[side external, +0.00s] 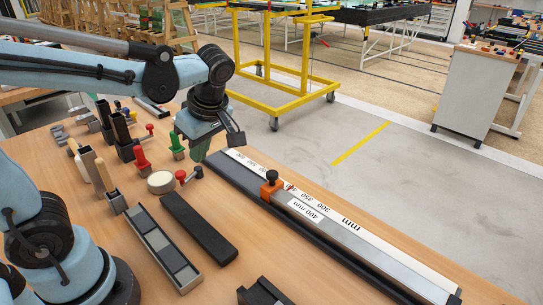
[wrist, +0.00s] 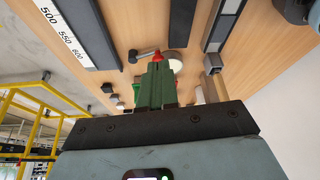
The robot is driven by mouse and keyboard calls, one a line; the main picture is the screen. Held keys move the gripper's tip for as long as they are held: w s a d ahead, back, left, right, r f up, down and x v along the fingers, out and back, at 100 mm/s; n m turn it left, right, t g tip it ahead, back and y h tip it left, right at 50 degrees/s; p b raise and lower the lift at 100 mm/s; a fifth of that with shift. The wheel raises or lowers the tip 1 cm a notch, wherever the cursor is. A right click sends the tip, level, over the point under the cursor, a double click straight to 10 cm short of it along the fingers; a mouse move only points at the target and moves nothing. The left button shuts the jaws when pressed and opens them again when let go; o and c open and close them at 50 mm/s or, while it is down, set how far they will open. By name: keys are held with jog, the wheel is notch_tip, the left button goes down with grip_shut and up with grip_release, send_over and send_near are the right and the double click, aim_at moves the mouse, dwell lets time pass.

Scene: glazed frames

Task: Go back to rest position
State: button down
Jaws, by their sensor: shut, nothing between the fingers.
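I cannot tell the exact height of the fingertips above the table. The rail carries an orange stop with a black knob (side external: 271,188) and a millimetre scale, which also shows at upper left in the wrist view (wrist: 66,38).
A black bar (side external: 199,228), a tray of grey tiles (side external: 160,245), a pale round disc (side external: 161,182) and a red-and-black-ended handle (side external: 189,175) lie near my gripper. Tool holders (side external: 123,139) stand at left. A yellow cart (side external: 285,107) stands on the floor beyond.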

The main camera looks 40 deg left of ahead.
dwell(0.3)
jog(key=d+m+t+h, duration=0.1)
jog(key=m+t, duration=0.1)
jog(key=m, duration=0.4)
jog(key=d+m+t+h, duration=0.2)
jog(key=m+t, duration=0.1)
jog(key=m, duration=0.4)
jog(key=d+f+m+t+h, duration=0.1)
jog(key=m+t, duration=0.1)
jog(key=m, duration=0.4)
jog(key=shift+w+d+m+t, duration=0.1)
jog(key=shift+d+m+t, duration=0.2)
jog(key=shift+m+t, duration=0.1)
